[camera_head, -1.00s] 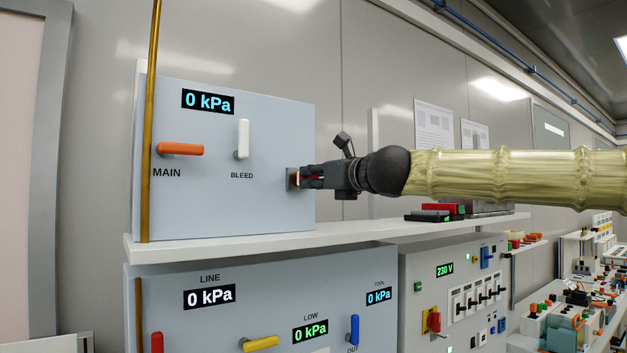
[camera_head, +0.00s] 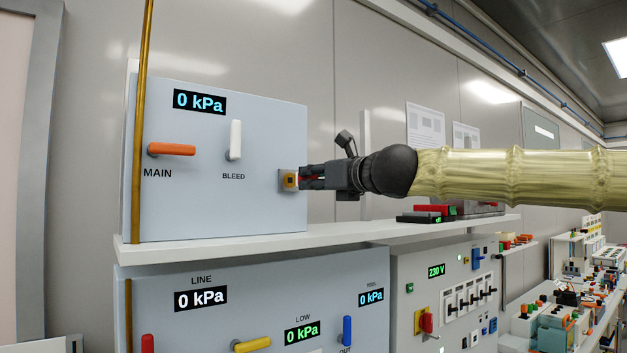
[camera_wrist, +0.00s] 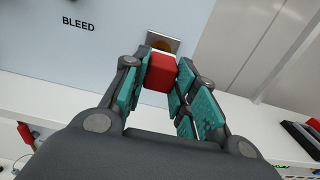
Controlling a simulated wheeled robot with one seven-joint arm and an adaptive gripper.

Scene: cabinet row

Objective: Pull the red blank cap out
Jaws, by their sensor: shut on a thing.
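The red blank cap (camera_wrist: 161,72) sits between my gripper's fingers in the wrist view. My gripper (camera_head: 304,178) is shut on it, just right of the port in the head view. The port (camera_head: 289,181) is a grey square plate with a yellow-brown fitting, at the right edge of the upper panel. It also shows in the wrist view (camera_wrist: 165,42), just beyond the cap. In the head view the cap is mostly hidden by the fingers and stands slightly off the port.
The upper panel (camera_head: 215,210) carries an orange MAIN lever (camera_head: 172,150) and a white BLEED lever (camera_head: 234,140), with a 0 kPa display. A white shelf (camera_head: 210,243) runs below. A red and black device (camera_head: 430,213) lies on the shelf to the right.

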